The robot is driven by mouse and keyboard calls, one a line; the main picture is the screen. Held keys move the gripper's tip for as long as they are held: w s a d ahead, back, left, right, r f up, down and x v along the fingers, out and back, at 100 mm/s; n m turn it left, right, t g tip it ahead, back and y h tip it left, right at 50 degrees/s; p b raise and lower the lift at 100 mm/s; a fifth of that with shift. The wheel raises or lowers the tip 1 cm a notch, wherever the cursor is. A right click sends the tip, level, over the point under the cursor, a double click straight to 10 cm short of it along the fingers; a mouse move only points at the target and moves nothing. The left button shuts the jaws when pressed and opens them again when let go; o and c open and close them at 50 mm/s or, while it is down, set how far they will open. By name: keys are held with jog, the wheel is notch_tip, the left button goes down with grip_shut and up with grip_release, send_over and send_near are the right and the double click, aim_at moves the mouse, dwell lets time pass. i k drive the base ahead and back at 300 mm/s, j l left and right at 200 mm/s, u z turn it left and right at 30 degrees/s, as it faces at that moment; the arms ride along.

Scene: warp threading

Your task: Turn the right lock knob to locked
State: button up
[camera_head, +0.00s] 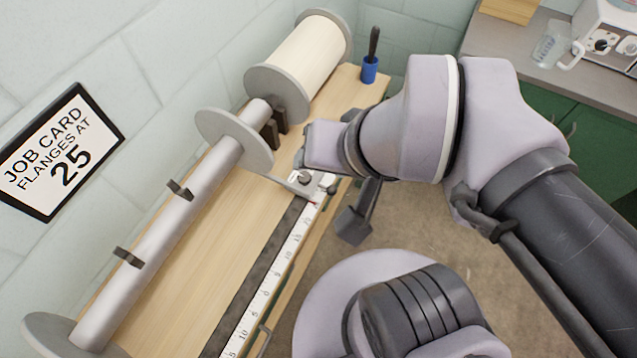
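The right lock knob (304,177) is a small dark round part on a pale bracket at the far end of the ruler scale, beside the right flange (237,138). Its locked or unlocked position is too small to tell. My gripper (314,160) is right above and beside the knob, coming in from the right. Its fingers are mostly hidden behind its pale body, so I cannot tell whether they are open or shut, or touching the knob. The job card (58,148) on the wall reads "Flanges at 25".
A metal beam (170,235) runs along the wooden bench (190,290), with a white ruler (262,290) at its front edge. A dark paddle-shaped part (355,225) sits beside the bench edge.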

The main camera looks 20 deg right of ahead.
aim_at(304, 178)
jog(key=l+u, duration=0.45)
jog(key=l, duration=1.25)
